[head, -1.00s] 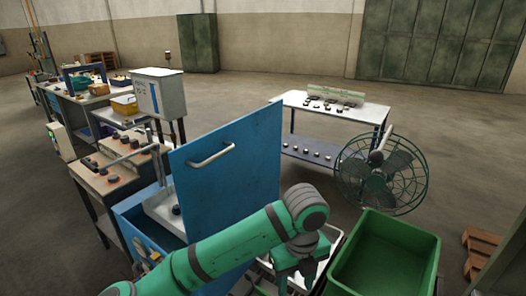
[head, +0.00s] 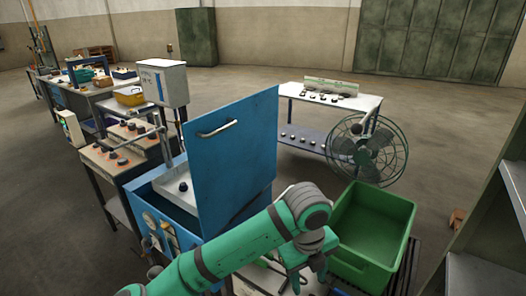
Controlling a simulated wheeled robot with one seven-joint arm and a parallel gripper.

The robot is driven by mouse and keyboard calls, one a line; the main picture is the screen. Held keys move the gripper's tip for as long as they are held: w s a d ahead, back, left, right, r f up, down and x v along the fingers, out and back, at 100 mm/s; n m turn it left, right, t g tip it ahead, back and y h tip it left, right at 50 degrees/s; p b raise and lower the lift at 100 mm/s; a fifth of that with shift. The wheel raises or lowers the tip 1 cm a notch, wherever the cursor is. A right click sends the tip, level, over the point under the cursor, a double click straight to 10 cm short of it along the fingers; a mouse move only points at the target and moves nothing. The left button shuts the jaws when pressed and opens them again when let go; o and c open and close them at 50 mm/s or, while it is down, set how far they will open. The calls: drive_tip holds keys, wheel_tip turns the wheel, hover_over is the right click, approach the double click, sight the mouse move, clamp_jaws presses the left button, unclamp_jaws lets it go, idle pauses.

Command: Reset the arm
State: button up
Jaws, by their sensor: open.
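My green arm reaches up from the bottom of the head view and bends at a dark grey joint. My gripper (head: 300,278) hangs below that joint, pointing down, left of the green bin. It is open, and I see nothing between its fingers. Its fingertips are small and partly hidden by the arm. The blue furnace (head: 160,228) stands left of the arm, with its blue door panel (head: 235,165) upright and a metal handle near its top. The arm covers the furnace's lower right part.
The empty green bin (head: 405,215) is close on the gripper's right. A grey shelf (head: 480,230) stands at the right edge. A caged fan (head: 368,152) and a white-topped table (head: 362,102) stand behind. Benches with knobs (head: 118,165) line the left. Open floor lies beyond.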

drive_tip(key=w+d+r+n+t+h, duration=0.15)
drive_tip(key=d+n+h, duration=0.35)
drive_tip(key=d, duration=0.5)
drive_tip(key=d+r+n+t+h, duration=0.2)
drive_tip(key=d+n+t+h, duration=0.15)
drive_tip(key=d+h, duration=0.55)
drive_tip(key=s+a+f+n+t+y, duration=0.45)
drive_tip(key=a+f+n, duration=0.3)
drive_tip(key=n, duration=0.35)
drive_tip(key=s+a+f+n+t+y, duration=0.4)
drive_tip(key=a+f+n+t+y, duration=0.25)
drive_tip(key=f+n, duration=0.35)
drive_tip(key=s+a+n+y, duration=0.1)
drive_tip(key=s+a+y, duration=0.1)
drive_tip(key=s+a, duration=0.6)
drive_tip(key=s+a+n+y, duration=0.1)
drive_tip(key=s+a, duration=0.7)
drive_tip(key=s, duration=0.8)
drive_tip(key=shift+a+f+g+y, duration=0.25)
drive_tip(key=shift+f+g+y, duration=0.15)
drive_tip(key=shift+y, duration=0.3)
